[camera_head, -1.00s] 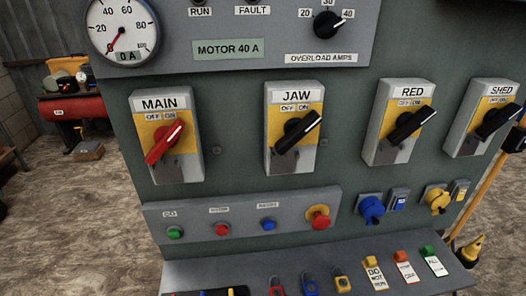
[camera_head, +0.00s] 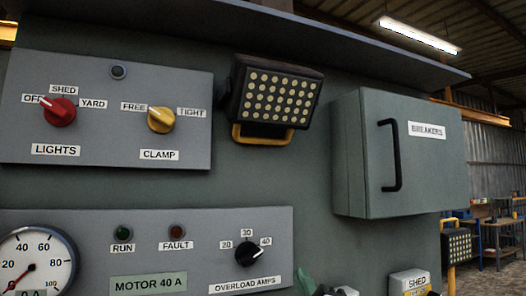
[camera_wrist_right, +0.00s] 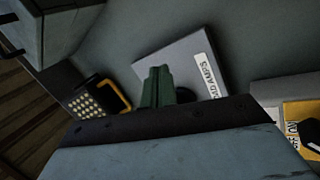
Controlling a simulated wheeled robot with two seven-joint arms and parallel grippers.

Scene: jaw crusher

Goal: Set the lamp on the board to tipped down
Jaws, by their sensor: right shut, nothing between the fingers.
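The lamp (camera_head: 275,97) is a black box with a grid of pale LEDs and a yellow handle (camera_head: 262,138) along its lower edge. It is fixed high on the green board, its face turned outward; its exact tilt is hard to judge. It also shows in the right wrist view (camera_wrist_right: 88,100). The yellow CLAMP knob (camera_head: 160,119) points toward FREE. My right gripper (camera_head: 304,284) shows green fingertips at the bottom edge, below the lamp and apart from it. Its green fingers (camera_wrist_right: 157,87) are together and empty in the wrist view. My left gripper is not in view.
A BREAKERS cabinet (camera_head: 402,155) juts out right of the lamp. The OVERLOAD AMPS knob (camera_head: 248,253) is close left of my right gripper. The red LIGHTS knob (camera_head: 59,111) points to OFF. A second lamp (camera_head: 457,246) stands farther right. Board between lamp and cabinet is bare.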

